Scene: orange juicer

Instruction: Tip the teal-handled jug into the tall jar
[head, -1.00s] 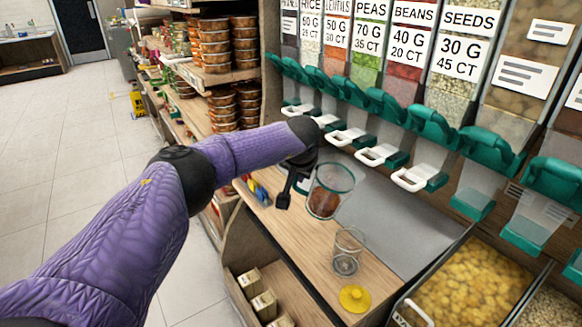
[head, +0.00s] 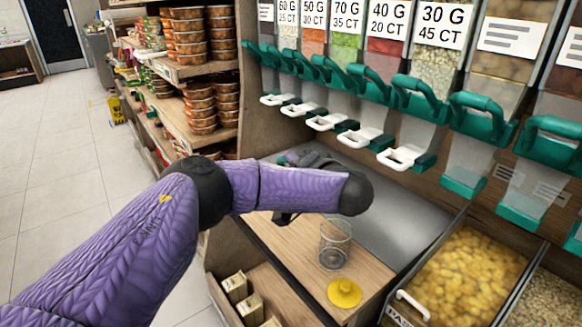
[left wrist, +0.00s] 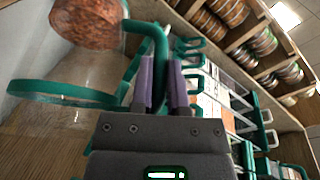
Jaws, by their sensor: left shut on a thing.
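The jug (left wrist: 85,66) is clear with a teal rim, a teal handle (left wrist: 160,45) and reddish-brown contents. In the left wrist view, my left gripper (left wrist: 163,78) is shut on the handle. The jug looks tilted over there, but I cannot tell its exact angle. In the head view my forearm hides the jug and most of the gripper. The tall jar (head: 335,246) is clear and stands open and upright on the wooden counter, below and in front of my forearm. I cannot tell whether the jug is over it. My right gripper is not in view.
A yellow lid (head: 344,292) lies on the counter in front of the jar. Dispensers with teal levers (head: 417,100) line the back. A bin of yellow food (head: 470,272) stands at the right. Shelves of brown tubs (head: 203,105) are behind at the left.

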